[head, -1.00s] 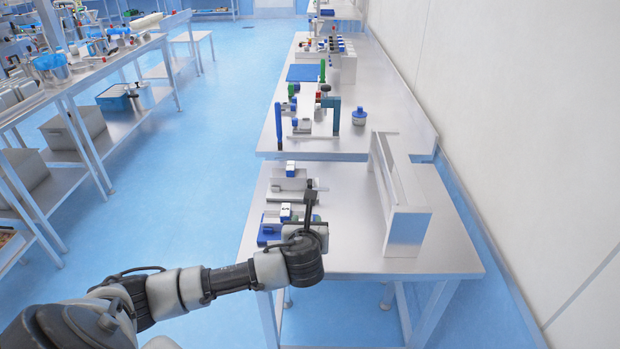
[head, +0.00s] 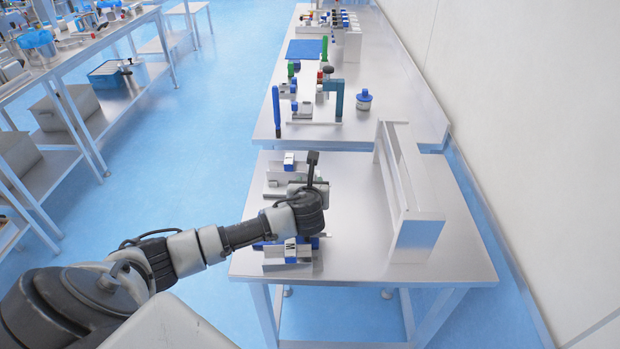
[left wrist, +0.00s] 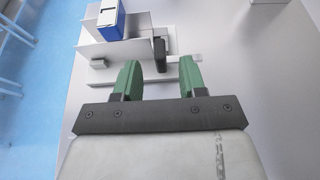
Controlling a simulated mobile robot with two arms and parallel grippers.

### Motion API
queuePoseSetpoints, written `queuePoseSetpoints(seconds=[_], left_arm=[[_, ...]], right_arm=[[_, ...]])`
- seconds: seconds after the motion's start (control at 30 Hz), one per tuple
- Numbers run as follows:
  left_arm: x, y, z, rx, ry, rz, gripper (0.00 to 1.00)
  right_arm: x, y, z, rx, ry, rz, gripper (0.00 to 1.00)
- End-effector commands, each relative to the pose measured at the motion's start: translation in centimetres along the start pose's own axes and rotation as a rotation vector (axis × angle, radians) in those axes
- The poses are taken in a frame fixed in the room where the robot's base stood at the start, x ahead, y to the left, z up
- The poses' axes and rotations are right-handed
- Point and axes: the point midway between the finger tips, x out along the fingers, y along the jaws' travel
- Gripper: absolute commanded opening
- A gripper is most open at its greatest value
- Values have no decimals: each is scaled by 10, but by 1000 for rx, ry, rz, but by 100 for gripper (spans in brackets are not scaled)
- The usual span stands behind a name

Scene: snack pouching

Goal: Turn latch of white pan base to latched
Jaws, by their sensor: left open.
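The white pan base (head: 274,180) lies on the near table, and its light plate also shows in the left wrist view (left wrist: 104,76). A blue and white block (left wrist: 97,19) sits on its bracket. Its black latch handle (left wrist: 160,50) stands just ahead of and between the green fingers of my left gripper (left wrist: 159,66). The gripper is open, with nothing clamped. Contact with the latch cannot be told. In the head view my arm hides the latch. My right gripper is out of view.
A blue base with a block (head: 291,251) lies nearer, partly under my arm. A long metal rack (head: 412,205) stands at the right of the near table (head: 355,240). A stand with a blue bottle (head: 363,100) beside it is on the farther table. The tabletop before the rack is clear.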

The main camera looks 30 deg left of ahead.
Motion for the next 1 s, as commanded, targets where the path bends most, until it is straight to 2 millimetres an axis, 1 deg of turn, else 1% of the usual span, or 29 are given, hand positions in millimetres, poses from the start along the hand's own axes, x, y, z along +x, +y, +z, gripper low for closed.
queuePoseSetpoints(seconds=[0.03, 0.1, 0.23, 0.37, 0.63, 0.9, 1.0], left_arm=[[9, 0, 0, -1, 1, 3, 41], [19, 0, 0, -1, 0, 2, 41], [32, -1, 0, -1, 0, -1, 41], [38, 0, 0, 0, 1, -1, 41], [39, 0, 0, 0, 1, -1, 41], [38, 0, 0, 1, 1, -1, 0], [38, 0, 0, 1, 1, -1, 0]], right_arm=[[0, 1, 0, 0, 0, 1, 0], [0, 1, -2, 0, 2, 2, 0], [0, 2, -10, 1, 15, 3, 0], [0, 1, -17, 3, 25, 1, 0], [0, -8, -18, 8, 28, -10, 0], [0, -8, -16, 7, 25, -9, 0], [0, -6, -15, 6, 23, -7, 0]])
